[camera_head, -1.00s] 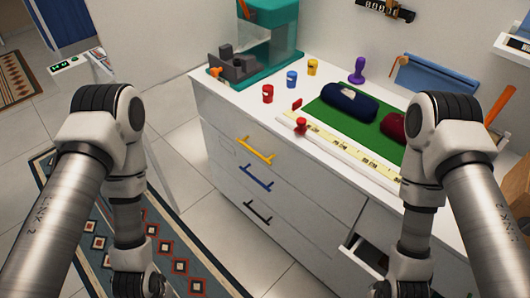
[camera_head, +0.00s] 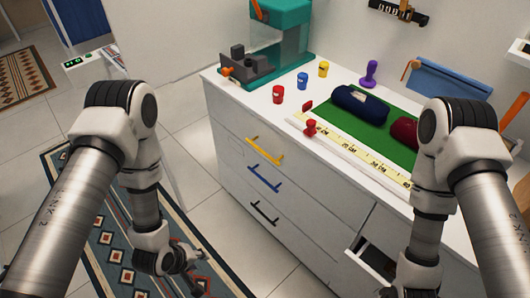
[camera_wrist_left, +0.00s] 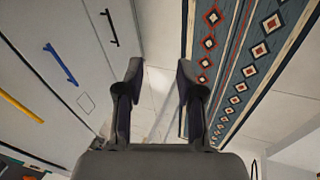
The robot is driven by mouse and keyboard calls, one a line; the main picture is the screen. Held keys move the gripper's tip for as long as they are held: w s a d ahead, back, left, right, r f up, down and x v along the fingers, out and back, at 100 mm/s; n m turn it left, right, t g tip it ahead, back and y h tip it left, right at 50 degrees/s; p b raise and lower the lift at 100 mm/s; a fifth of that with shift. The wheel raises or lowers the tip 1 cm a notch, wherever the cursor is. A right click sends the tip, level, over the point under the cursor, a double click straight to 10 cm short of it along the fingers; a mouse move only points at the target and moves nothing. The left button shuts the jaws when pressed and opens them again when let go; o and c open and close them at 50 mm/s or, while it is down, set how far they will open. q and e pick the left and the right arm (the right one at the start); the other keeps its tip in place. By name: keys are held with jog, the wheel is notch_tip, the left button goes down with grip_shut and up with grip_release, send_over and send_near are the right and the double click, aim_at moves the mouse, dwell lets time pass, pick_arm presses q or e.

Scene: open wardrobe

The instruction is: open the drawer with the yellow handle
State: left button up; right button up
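The yellow handle (camera_head: 264,151) is on the top drawer of the white cabinet, and that drawer front looks flush and shut. The yellow handle also shows at the left edge of the left wrist view (camera_wrist_left: 20,107). My left gripper (camera_head: 197,264) is low over the rug, in front of the cabinet and apart from the handle. In the left wrist view its two fingers (camera_wrist_left: 157,75) are spread with nothing between them. My right arm hangs at the right; its gripper is below the picture edge.
Blue (camera_head: 264,178) and black (camera_head: 264,212) handles sit on the drawers below. A compartment at the lower right (camera_head: 372,262) stands partly open. The top holds cups, a red stamp (camera_head: 310,128), a ruler strip and a green mat. Patterned rug (camera_head: 112,250) covers the floor.

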pick_arm(q)
jog(key=w+d+n+t+h+b, duration=0.2)
jog(key=w, duration=0.7)
jog(key=w+d+n+t+h+b, duration=0.1)
jog(key=w+d+t+b, duration=0.2)
jog(key=w, duration=0.5)
jog(key=m+t+h+b, duration=0.25)
jog(key=h+b, duration=0.25)
jog(key=b, duration=0.3)
send_near(262, 151)
jog(key=f+x, duration=0.1)
jog(key=x, duration=0.2)
jog(key=shift+n, duration=0.35)
jog(key=x, duration=0.3)
jog(key=b+x, duration=0.1)
jog(key=x, duration=0.3)
jog(key=shift+w+a+r, duration=0.1)
jog(key=shift+w+r, duration=0.1)
grip_shut()
